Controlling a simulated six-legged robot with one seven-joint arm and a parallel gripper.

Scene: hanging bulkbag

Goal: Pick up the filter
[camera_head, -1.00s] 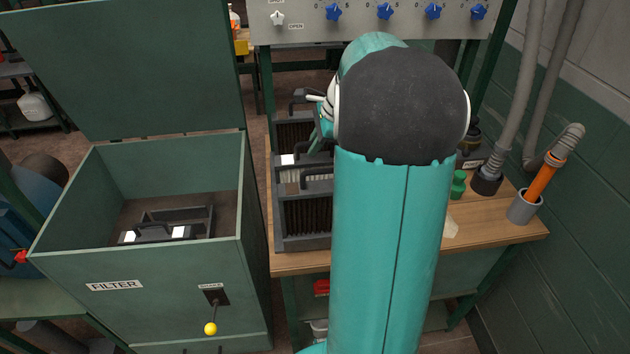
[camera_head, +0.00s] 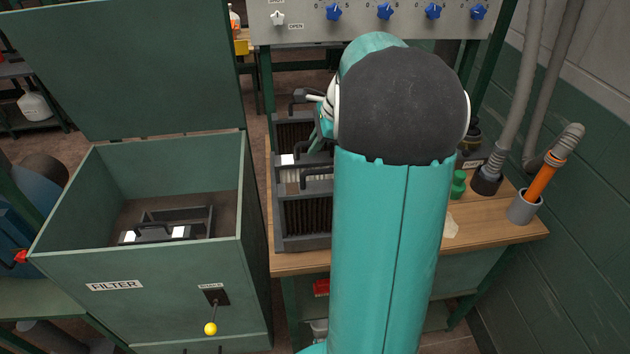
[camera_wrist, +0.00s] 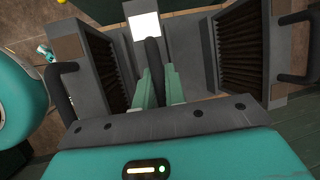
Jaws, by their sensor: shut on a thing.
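The filter is a grey box with a black handle (camera_wrist: 153,57) and a white label (camera_wrist: 144,27) in the wrist view. My gripper (camera_wrist: 160,84) has its green fingers shut on this handle. In the head view, the filter with white pleats and a white label (camera_head: 287,159) stands between two dark-pleated ones on the wooden bench. My gripper is partly hidden there behind my own arm, at the right side of the filters. I cannot tell whether the held filter is clear of the bench.
Dark-pleated filters stand close at the front (camera_head: 306,217) and back (camera_head: 293,133). A green bin (camera_head: 115,285) marked FILTER stands open at left, with a filter-like unit (camera_head: 160,232) inside. A grey holder with an orange tool (camera_head: 541,182) is at the bench's right.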

